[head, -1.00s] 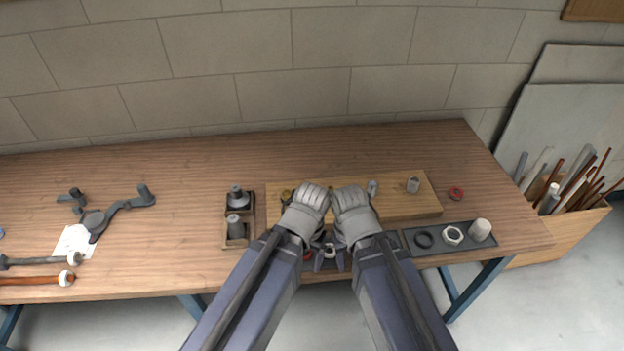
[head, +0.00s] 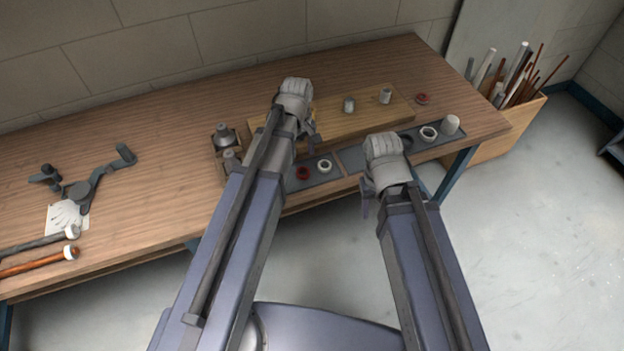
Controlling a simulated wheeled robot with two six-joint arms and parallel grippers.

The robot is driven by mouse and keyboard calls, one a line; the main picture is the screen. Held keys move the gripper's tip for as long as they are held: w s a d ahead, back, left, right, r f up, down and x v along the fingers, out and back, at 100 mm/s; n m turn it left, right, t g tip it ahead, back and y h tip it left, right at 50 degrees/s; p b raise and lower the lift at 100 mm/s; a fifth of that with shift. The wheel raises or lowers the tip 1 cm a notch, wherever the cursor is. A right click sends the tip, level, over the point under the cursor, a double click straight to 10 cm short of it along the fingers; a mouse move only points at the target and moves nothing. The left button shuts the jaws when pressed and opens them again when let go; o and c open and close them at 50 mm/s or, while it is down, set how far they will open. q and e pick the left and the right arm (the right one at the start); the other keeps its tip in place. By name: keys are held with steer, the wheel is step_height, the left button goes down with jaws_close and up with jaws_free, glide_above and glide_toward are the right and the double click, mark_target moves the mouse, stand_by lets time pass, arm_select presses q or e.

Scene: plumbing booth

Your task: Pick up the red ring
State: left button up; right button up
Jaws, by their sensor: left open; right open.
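A red ring (head: 303,173) lies on the dark mat at the bench's front edge, just right of my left forearm. Another small red ring (head: 422,98) lies on the bare bench top right of the wooden board. My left gripper (head: 294,88) is over the left part of the board, beyond the first ring. My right gripper (head: 382,145) is over the front edge of the mat, right of the first ring and nearer to me than the second. Both grippers are open and seem empty; their fingertips are hard to make out.
The wooden board (head: 340,121) carries two grey fittings (head: 385,95). The left bench holds pipes and a wrench.

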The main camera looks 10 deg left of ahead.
mark_target(303, 175)
arm_select(q)
step_height(303, 175, down, 3)
steer(key=b, duration=0.2)
steer(key=shift+w+d+r+b, duration=0.1)
steer(key=shift+b, duration=0.3)
steer(key=f+b, duration=0.5)
steer(key=shift+w+d+f, duration=0.1)
steer(key=shift+w+d, duration=0.15)
steer(key=shift+w, duration=0.05)
steer(key=shift+c, duration=0.2)
jaws_close()
stand_by(0.3)
